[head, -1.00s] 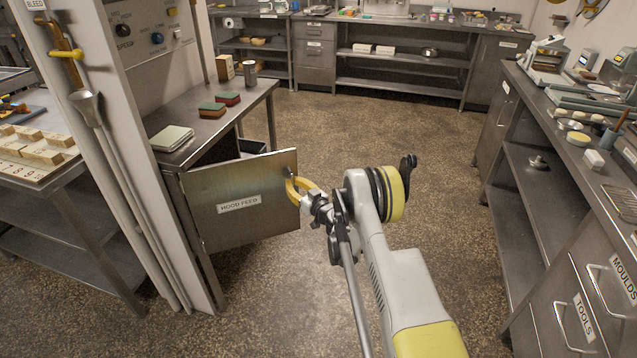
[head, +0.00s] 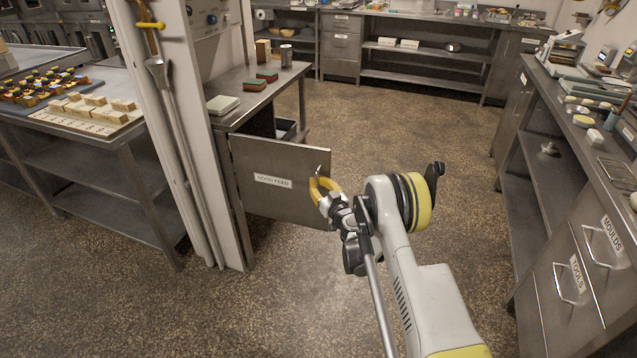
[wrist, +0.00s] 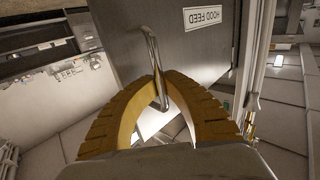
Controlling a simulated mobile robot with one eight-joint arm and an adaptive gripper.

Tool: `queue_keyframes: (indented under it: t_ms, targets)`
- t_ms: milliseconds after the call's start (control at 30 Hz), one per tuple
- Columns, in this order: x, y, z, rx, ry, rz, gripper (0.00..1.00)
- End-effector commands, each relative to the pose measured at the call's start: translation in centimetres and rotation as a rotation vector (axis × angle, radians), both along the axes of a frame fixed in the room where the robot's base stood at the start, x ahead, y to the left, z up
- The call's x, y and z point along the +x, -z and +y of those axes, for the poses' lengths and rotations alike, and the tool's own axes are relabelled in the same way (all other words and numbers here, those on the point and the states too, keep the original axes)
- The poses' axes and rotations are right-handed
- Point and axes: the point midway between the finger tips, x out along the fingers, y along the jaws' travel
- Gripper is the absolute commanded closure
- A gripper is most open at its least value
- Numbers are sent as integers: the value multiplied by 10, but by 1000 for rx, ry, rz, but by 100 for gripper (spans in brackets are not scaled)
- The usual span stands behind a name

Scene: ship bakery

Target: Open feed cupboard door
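The feed cupboard door (head: 262,205) is a grey metal panel labelled "HOOD FEED". It stands swung out from the cupboard under the small steel bench, with dark space behind it. In the wrist view the door (wrist: 165,55) shows its label upside down, and its bent metal bar handle (wrist: 154,65) runs down between the yellow fingers. My gripper (head: 320,185) is at the door's free edge on the right. In the wrist view my gripper's (wrist: 160,82) fingertips meet closely around the handle bar and appear shut on it.
The small bench (head: 236,118) above the door carries a pale box and sponges. A post with a hanging tool (head: 158,75) stands left of the cupboard. A counter with drawers (head: 578,262) lines the right side. The speckled floor (head: 415,130) between is clear.

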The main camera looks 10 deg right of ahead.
Motion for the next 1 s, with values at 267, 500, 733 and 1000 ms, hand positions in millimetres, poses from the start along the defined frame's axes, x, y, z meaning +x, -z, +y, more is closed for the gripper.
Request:
queue_keyframes:
  t_ms: [267, 500, 733, 1000]
  targets:
    - [0, 0, -2, 0, 4, 0, 100]
    - [0, 0, -2, 0, 4, 0, 78]
    - [0, 0, 0, 0, 1, 0, 68]
    - [0, -18, 0, 0, 1, 0, 68]
